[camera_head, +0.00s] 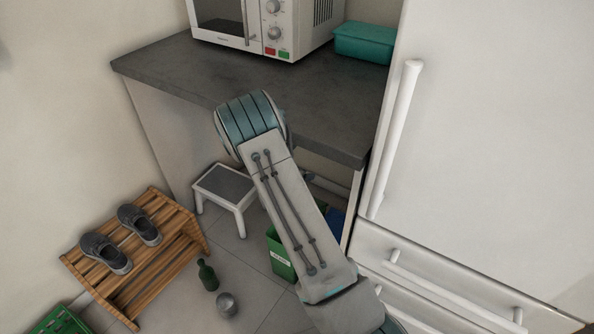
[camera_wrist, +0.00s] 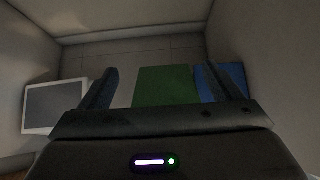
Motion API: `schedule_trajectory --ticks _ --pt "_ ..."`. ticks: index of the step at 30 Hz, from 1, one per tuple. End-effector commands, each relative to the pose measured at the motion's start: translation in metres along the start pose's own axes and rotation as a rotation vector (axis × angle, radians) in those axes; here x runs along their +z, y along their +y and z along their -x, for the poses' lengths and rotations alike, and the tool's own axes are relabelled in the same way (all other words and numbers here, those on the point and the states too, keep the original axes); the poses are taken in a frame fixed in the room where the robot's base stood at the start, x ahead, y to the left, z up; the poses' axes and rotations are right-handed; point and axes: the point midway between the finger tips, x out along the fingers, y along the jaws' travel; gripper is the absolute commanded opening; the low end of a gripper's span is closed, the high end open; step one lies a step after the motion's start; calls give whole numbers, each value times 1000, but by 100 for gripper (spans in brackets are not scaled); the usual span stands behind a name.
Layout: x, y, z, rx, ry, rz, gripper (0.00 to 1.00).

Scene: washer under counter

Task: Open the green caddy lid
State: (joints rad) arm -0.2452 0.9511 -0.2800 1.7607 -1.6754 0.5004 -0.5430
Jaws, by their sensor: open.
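The green caddy (camera_head: 281,258) stands on the floor under the counter, partly hidden behind my arm in the head view. In the wrist view its flat green top, which looks like a closed lid (camera_wrist: 165,86), lies beyond and between my fingers. My gripper (camera_wrist: 168,78) is open and empty, with its two fingers spread to either side of the green top. I cannot tell the height gap between the fingers and the lid. In the head view the fingers are hidden behind my arm.
A blue bin (camera_wrist: 222,80) stands right beside the caddy. A step stool (camera_head: 225,190) is to the left. A green bottle (camera_head: 208,274), a round metal object (camera_head: 226,303) and a wooden shoe rack (camera_head: 150,262) are on the floor. The counter (camera_head: 290,95) overhangs; a white fridge (camera_head: 480,130) stands right.

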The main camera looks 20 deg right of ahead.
Motion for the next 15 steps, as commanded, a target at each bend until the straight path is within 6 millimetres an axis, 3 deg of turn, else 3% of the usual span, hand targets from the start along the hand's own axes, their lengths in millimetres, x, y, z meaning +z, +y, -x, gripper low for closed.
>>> schedule_trajectory --ticks 5,15 --pt "1 2 21 3 -1 1 85" --pt "2 2 98 5 0 0 85"
